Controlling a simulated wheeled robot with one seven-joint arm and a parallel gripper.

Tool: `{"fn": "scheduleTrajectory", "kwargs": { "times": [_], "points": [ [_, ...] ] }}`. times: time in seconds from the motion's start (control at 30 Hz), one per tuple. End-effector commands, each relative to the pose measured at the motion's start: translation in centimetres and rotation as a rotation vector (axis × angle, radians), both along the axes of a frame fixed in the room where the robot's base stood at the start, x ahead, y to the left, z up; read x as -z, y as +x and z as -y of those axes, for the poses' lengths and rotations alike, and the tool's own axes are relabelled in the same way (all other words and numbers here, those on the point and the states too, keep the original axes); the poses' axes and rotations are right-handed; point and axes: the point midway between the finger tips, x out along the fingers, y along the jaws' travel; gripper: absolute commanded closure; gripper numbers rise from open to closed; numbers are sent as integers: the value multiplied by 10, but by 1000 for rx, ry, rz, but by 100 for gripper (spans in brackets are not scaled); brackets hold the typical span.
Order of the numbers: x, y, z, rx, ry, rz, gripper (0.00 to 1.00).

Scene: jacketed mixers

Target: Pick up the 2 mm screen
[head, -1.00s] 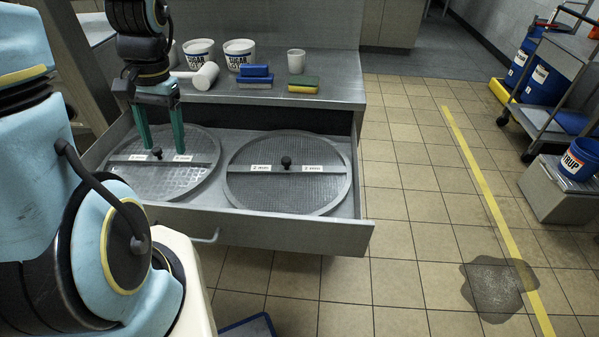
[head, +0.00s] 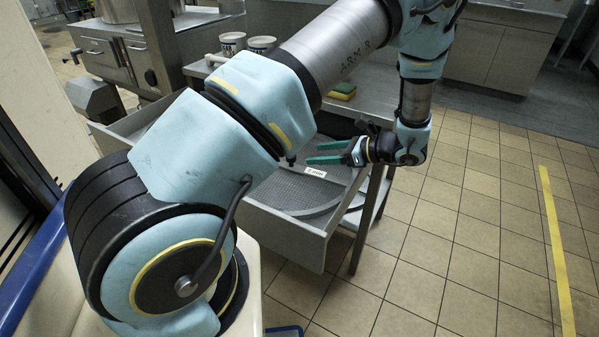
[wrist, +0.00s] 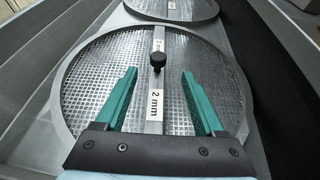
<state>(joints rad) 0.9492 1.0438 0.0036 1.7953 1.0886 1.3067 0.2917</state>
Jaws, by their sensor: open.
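The 2 mm screen is a round mesh disc with a crossbar and a black centre knob, lying in the open drawer. Its label reads "2 mm" in the wrist view (wrist: 95,90). In the head view the right-hand screen (head: 297,192) is partly covered by my arm. My gripper (head: 309,153) comes in from the right, low over this screen, fingers pointing left. In the wrist view my gripper (wrist: 159,74) is open and empty, its green fingers spread either side of the crossbar. The knob appears just beyond the fingertips, not held.
Another screen (wrist: 172,17) lies farther along in the drawer (head: 283,230). Two tubs (head: 232,42) and a yellow-green sponge (head: 343,89) stand on the counter behind. The drawer walls flank the screens. The tiled floor to the right is clear.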

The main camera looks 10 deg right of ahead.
Motion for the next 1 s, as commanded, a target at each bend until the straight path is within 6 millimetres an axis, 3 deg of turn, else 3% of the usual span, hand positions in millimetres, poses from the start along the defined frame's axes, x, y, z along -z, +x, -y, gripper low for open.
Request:
{"fn": "scheduleTrajectory", "kwargs": {
  "times": [0.2,0.47,0.7,1.0],
  "points": [
    [11,16,-29,-6,1,-2,29],
    [21,25,-44,-7,-1,-3,29],
    [40,39,-69,-8,-1,-2,29],
    [47,45,-77,-5,-4,0,29]
  ]
}}
